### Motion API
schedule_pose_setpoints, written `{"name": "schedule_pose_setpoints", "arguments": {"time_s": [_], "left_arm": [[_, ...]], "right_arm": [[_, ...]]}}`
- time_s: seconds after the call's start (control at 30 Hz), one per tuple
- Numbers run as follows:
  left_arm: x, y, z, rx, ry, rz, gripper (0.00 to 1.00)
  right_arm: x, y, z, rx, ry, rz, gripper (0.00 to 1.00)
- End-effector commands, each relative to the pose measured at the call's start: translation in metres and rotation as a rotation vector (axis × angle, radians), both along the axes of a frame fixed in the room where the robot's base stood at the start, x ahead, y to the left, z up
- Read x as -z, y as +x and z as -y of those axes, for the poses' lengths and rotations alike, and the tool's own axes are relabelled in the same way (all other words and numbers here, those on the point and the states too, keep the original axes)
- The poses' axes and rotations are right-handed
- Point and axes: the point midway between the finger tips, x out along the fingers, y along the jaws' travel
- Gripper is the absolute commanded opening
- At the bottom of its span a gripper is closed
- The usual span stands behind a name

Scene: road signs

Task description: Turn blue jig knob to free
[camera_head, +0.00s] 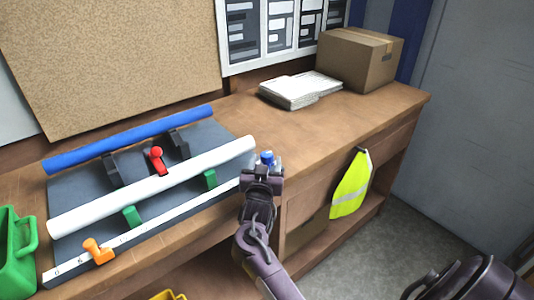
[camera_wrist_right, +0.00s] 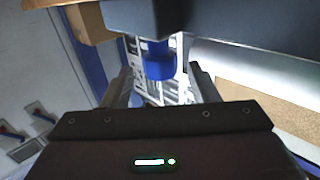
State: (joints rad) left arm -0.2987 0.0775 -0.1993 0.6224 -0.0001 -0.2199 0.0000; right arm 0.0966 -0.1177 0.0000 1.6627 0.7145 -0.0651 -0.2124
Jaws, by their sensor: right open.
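The blue knob (camera_head: 267,158) shows at the right end of the jig (camera_head: 75,200), just beyond my right gripper (camera_head: 263,172). In the right wrist view the blue knob (camera_wrist_right: 159,62) lies between the two fingers of my right gripper (camera_wrist_right: 163,80). The fingers are apart, with a gap on both sides of the knob. The jig carries a white tube (camera_head: 160,187), a blue tube (camera_head: 130,138), a red lever (camera_head: 156,160), green blocks (camera_head: 132,216) and an orange stop (camera_head: 97,251) on a scale. My right gripper hides the jig's near right corner. My left gripper is not seen.
A paper stack (camera_head: 300,90) and a cardboard box (camera_head: 361,59) stand at the back right of the wooden bench (camera_head: 350,125). A yellow vest (camera_head: 352,184) hangs at its front. A green bin (camera_head: 14,256) is at the left. The bench right of the jig is clear.

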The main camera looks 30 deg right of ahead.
Motion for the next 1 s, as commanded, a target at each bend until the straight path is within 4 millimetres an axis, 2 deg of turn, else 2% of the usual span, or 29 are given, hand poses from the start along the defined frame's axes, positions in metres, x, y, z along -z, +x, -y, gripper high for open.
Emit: {"name": "schedule_pose_setpoints", "arguments": {"time_s": [0.2,0.57,0.87,1.0], "left_arm": [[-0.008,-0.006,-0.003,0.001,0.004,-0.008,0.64],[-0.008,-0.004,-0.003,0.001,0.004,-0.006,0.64],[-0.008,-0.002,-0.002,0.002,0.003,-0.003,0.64],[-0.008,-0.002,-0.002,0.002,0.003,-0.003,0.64]], "right_arm": [[-0.001,0.020,0.017,0.000,-0.001,-0.001,0.54],[0.000,0.024,0.021,-0.001,0.001,0.000,0.53],[0.000,0.024,0.020,-0.001,0.001,-0.001,0.14],[0.000,0.024,0.020,-0.004,0.001,-0.001,0.11]]}}
